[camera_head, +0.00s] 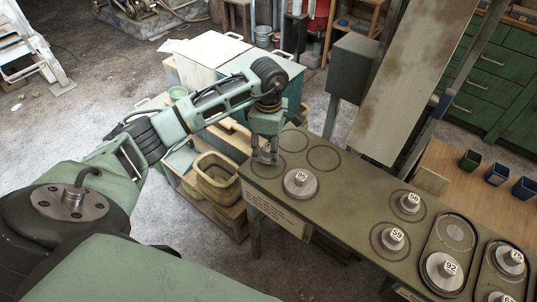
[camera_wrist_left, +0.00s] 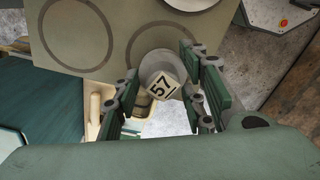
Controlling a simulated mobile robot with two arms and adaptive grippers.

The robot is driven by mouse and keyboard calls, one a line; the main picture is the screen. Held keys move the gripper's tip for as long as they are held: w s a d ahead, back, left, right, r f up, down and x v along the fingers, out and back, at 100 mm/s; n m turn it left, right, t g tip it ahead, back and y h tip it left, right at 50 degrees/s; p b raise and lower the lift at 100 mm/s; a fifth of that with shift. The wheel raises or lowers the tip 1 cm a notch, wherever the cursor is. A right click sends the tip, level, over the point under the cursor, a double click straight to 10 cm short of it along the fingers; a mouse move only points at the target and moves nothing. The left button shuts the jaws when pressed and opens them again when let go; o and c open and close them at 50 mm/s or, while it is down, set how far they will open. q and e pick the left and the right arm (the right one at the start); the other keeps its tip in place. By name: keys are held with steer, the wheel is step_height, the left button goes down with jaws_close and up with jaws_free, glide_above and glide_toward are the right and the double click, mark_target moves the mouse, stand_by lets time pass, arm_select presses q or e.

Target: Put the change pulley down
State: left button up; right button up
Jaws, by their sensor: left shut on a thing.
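My left gripper (camera_head: 265,158) is shut on the change pulley marked 57, a small grey pulley (camera_wrist_left: 153,66) with a white number block. In the head view the gripper hangs at the left end of the long olive table (camera_head: 345,196), over or close to an outlined circle there; the fingers mostly hide the pulley. In the left wrist view the pulley overlaps the table edge and part of a ring outline (camera_wrist_left: 167,38). I cannot tell whether it touches the table. My right gripper is not in view.
Pulley 95 (camera_head: 300,188) stands close by, right of my gripper. Pulleys 56 (camera_head: 413,208), 59 (camera_head: 390,240) and 92 (camera_head: 440,275) stand further right. An empty ring (camera_head: 324,158) lies behind. A tan bin (camera_head: 218,178) stands below the table's left end.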

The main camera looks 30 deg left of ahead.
mark_target(268, 156)
arm_select(q)
step_height(268, 156, down, 4)
steer(key=shift+r, duration=0.25)
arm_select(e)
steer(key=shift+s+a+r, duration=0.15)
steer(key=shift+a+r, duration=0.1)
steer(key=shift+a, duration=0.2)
arm_select(q)
steer(key=shift+f, duration=0.15)
steer(key=o, duration=0.8)
steer(key=shift+c, duration=0.2)
steer(key=o, duration=0.4)
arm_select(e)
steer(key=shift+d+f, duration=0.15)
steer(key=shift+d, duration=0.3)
